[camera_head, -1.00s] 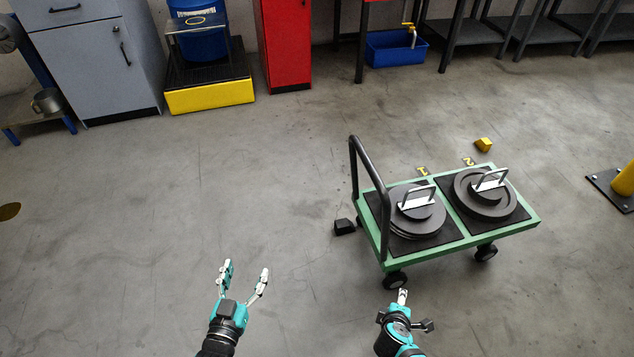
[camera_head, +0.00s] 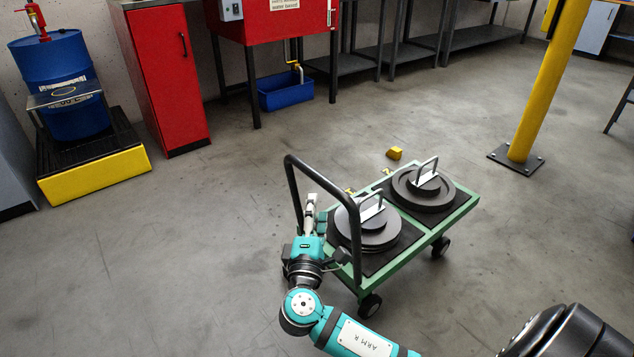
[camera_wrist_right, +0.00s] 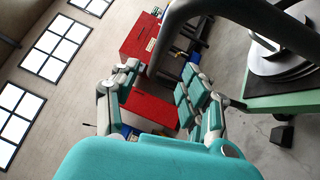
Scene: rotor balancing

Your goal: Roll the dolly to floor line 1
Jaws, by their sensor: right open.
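The green dolly (camera_head: 408,256) stands on the floor in the centre of the head view, its dark push handle (camera_head: 322,178) rising at its left end. It carries two dark round stacks of discs with light grips, a nearer one (camera_head: 352,229) and a farther one (camera_head: 408,197). My right gripper (camera_head: 318,222) is at the handle end, between and beside the handle bars. In the right wrist view, its fingers (camera_wrist_right: 156,88) are apart, and the handle (camera_wrist_right: 176,28) passes close to the right-hand finger. I cannot tell if they touch. My left gripper is out of view. No floor line is readable.
A small yellow block (camera_head: 394,153) lies on the floor just beyond the dolly. A yellow post (camera_head: 548,90) stands on a base plate to the right. A red cabinet (camera_head: 170,80), blue drum (camera_head: 62,85) and blue bin (camera_head: 285,92) line the back. The floor left of the dolly is clear.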

